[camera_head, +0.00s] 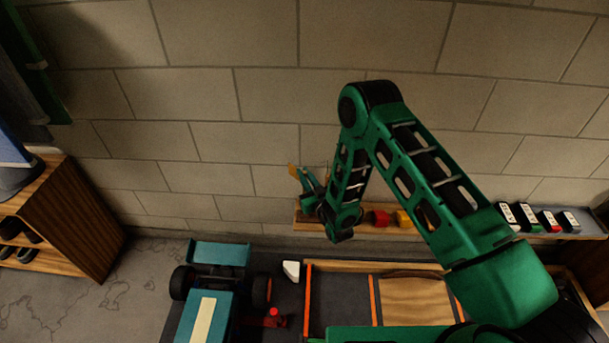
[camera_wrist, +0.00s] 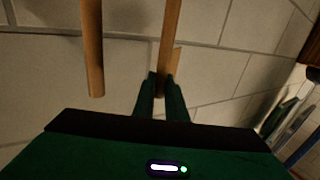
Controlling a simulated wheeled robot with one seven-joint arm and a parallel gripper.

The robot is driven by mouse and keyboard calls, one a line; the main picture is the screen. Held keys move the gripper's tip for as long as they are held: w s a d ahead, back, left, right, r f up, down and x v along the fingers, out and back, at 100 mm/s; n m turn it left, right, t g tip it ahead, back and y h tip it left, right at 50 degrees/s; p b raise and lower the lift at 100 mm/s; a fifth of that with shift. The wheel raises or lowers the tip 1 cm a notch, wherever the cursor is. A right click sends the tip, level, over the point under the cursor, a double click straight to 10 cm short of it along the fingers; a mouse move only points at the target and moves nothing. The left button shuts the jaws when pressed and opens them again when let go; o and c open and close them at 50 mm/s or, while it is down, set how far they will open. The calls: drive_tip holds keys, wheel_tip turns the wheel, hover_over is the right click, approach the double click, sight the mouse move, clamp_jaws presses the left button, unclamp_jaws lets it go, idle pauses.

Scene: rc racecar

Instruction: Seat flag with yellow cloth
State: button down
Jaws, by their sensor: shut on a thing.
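My gripper (camera_head: 307,180) is raised near the block wall, above the left end of a small wooden wall shelf. In the wrist view its two green fingers (camera_wrist: 161,80) are shut on a thin wooden pole (camera_wrist: 169,30). A small yellow-tan piece, seemingly the flag's cloth (camera_wrist: 176,58), shows beside the pole near the fingertips. In the head view the yellow cloth (camera_head: 293,171) is a small patch left of the fingers. A second wooden rod (camera_wrist: 93,50) hangs apart to the left in the wrist view, held by nothing I can see. No flag seat can be made out.
A red block (camera_head: 380,218) and yellow block (camera_head: 403,219) sit on the wooden shelf (camera_head: 308,226). A teal racecar (camera_head: 219,254) stands below, beside a wooden-edged tray (camera_head: 340,309). Labelled items (camera_head: 528,216) stand right. A wooden cabinet (camera_head: 75,215) is left, with open floor between.

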drive_tip(key=shift+f, duration=0.65)
drive_tip(key=c, duration=1.7)
unclamp_jaws()
drive_tip(key=v, duration=1)
drive_tip(key=shift+s+d, duration=0.2)
drive_tip(key=shift+s, duration=0.1)
